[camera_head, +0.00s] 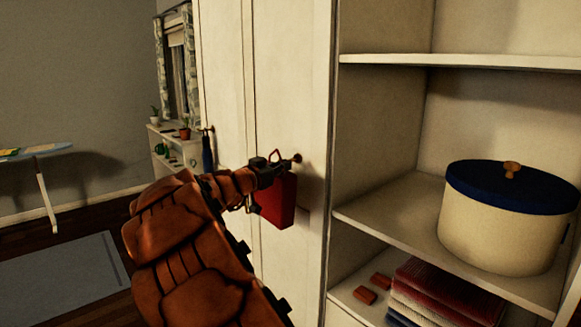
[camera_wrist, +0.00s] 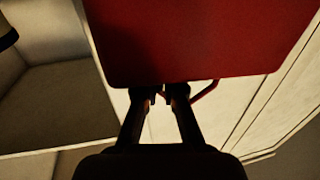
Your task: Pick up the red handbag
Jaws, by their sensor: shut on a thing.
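The red handbag (camera_head: 277,203) is in front of the white cabinet door, just below a small round door knob (camera_head: 297,158). My gripper (camera_head: 272,166) is at the bag's top edge, shut on its handle area. In the wrist view the red handbag (camera_wrist: 200,38) fills the top of the picture, and my gripper's fingertips (camera_wrist: 165,93) meet at its edge. A bit of thin red handle (camera_wrist: 206,91) shows beside them. I cannot tell whether the handle is still on the knob.
The white cabinet door (camera_head: 290,70) stands right behind the bag. Open shelves (camera_head: 385,205) at the right hold a cream round box with a blue lid (camera_head: 503,232), folded cloths (camera_head: 445,290) and two small red-brown blocks (camera_head: 372,287). A dark blue item (camera_head: 207,153) hangs farther left.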

